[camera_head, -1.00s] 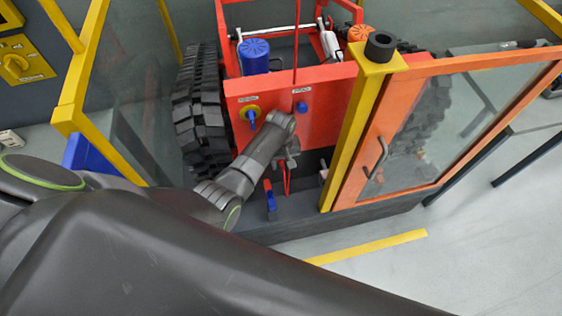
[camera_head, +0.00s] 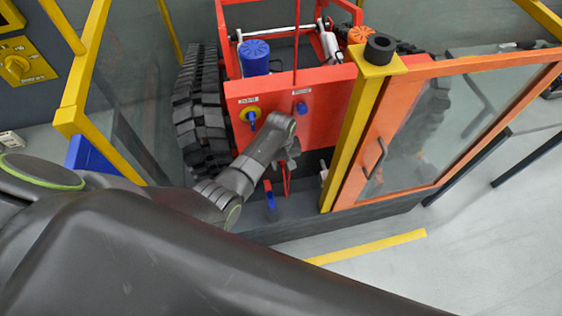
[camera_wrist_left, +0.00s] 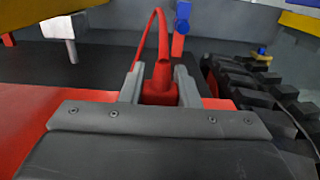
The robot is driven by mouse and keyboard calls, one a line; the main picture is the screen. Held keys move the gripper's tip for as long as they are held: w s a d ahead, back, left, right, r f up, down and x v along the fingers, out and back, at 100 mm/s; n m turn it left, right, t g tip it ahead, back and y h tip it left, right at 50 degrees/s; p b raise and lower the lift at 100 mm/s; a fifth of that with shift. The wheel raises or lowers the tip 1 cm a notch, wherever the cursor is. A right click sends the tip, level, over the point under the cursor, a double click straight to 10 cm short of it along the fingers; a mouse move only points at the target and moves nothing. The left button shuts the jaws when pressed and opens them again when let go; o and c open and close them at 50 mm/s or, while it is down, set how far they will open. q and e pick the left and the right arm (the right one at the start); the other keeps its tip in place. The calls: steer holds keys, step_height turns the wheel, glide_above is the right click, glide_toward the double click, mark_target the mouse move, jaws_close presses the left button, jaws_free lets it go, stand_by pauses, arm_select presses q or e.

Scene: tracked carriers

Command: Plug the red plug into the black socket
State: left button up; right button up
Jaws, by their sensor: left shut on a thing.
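My left gripper (camera_head: 292,153) is in front of the carrier's red panel, low and near its middle. In the left wrist view the gripper's two grey fingers (camera_wrist_left: 160,83) are shut on the red plug (camera_wrist_left: 160,93). A red cable (camera_wrist_left: 163,35) rises from the plug and bends over to the left. In the head view the plug is mostly hidden by the gripper, and part of the cable (camera_head: 286,180) hangs below it. I cannot make out the black socket; my left wrist covers part of the panel. My right gripper is not in view.
A black track (camera_head: 198,110) stands to the left. A yellow post (camera_head: 352,140) and a glazed orange door (camera_head: 450,120) stand to the right.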

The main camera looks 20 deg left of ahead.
arm_select(q)
steer(key=shift+r, duration=0.1)
steer(key=shift+w+a, duration=0.2)
steer(key=shift+w, duration=0.1)
stand_by(0.5)
steer(key=o, duration=1.1)
steer(key=shift+c, duration=0.2)
steer(key=shift+r, duration=0.55)
step_height(320, 180, up, 16)
